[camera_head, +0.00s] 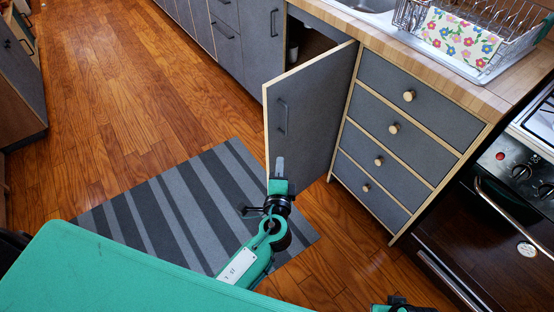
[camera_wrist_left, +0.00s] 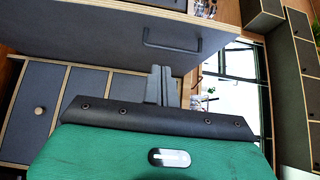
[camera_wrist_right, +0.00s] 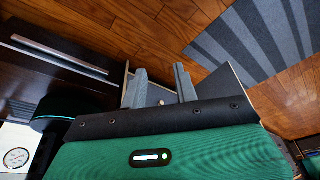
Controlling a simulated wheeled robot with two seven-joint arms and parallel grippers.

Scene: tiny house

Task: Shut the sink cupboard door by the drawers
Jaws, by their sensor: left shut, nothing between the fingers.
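The sink cupboard door (camera_head: 312,115) is grey with pale wooden edges and a dark bar handle (camera_head: 282,115). It stands wide open, swung out from the cabinet beside the drawers (camera_head: 394,128). The dark cupboard opening (camera_head: 305,45) shows behind it. My left gripper (camera_head: 280,165) is shut and empty, at the lower part of the door's handle side; I cannot tell whether it touches. In the left wrist view, its closed fingers (camera_wrist_left: 160,72) point toward the door (camera_wrist_left: 100,40), below the handle (camera_wrist_left: 187,42). My right gripper (camera_wrist_right: 160,72) is open and empty, low near the drawers and oven.
A striped grey mat (camera_head: 200,205) lies on the wooden floor. The oven (camera_head: 500,220) stands right of the drawers. A dish rack (camera_head: 470,35) with a flowered cloth is on the counter. More cabinets (camera_head: 20,80) stand at the left. The floor between is clear.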

